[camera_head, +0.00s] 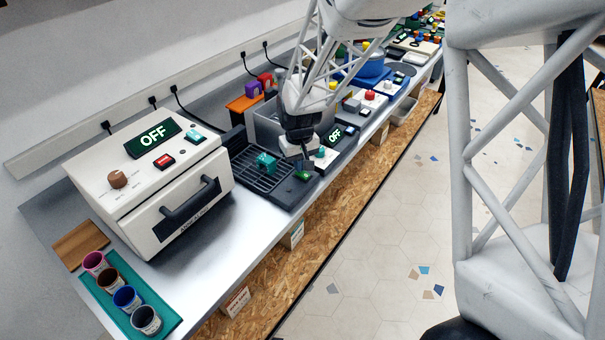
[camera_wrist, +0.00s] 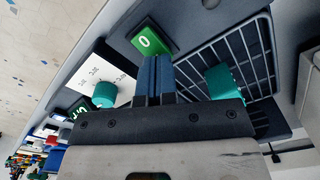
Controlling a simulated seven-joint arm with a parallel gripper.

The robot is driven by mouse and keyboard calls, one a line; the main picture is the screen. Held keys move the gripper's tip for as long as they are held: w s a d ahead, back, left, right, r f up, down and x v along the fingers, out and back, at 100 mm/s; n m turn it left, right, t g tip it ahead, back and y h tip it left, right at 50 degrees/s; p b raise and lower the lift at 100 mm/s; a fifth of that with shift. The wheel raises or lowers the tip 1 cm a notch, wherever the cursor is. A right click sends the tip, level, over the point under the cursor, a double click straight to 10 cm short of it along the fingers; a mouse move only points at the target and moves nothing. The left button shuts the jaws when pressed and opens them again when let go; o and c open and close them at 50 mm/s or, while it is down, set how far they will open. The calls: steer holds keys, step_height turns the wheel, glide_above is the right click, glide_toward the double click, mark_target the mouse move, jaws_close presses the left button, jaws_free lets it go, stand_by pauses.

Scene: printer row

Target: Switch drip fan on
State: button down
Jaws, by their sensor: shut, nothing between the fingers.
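The drip fan appears to be the dark tray unit with a wire grid (camera_head: 251,179); the grid also shows in the wrist view (camera_wrist: 257,42). A green rocker switch (camera_head: 302,175) sits on the unit's front right corner. In the wrist view the green switch (camera_wrist: 152,38) shows a white round mark on its face. My gripper (camera_head: 306,163) is over this corner, pointing down. In the wrist view its blue fingers (camera_wrist: 158,62) are together and empty, with tips right beside the switch's near edge. I cannot tell whether they touch it.
A teal block (camera_head: 265,162) lies on the grid. A teal knob (camera_head: 321,153) on a white plate stands close on the other side of my gripper. A white machine (camera_head: 150,178) reading OFF stands left. A second OFF display (camera_head: 336,133) is behind my gripper.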

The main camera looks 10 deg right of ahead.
steer(key=shift+f, duration=0.5)
stand_by(0.4)
steer(key=shift+r, duration=0.1)
steer(key=shift+r, duration=3.45)
steer(key=shift+s+d+r, duration=0.1)
steer(key=shift+s+r, duration=0.1)
steer(key=shift+r, duration=0.05)
steer(key=s+d+r+m+t, duration=0.1)
steer(key=s+r, duration=0.4)
steer(key=s, duration=0.5)
steer(key=s+d+r+m, duration=0.1)
steer(key=s+d+r, duration=0.3)
steer(key=s, duration=0.6)
steer(key=s+d+r+m+t, duration=0.1)
steer(key=s+r, duration=0.4)
steer(key=s, duration=0.5)
steer(key=shift+s+d+r+t, duration=0.3)
steer(key=shift+s+d+r, duration=0.1)
steer(key=shift+d, duration=0.45)
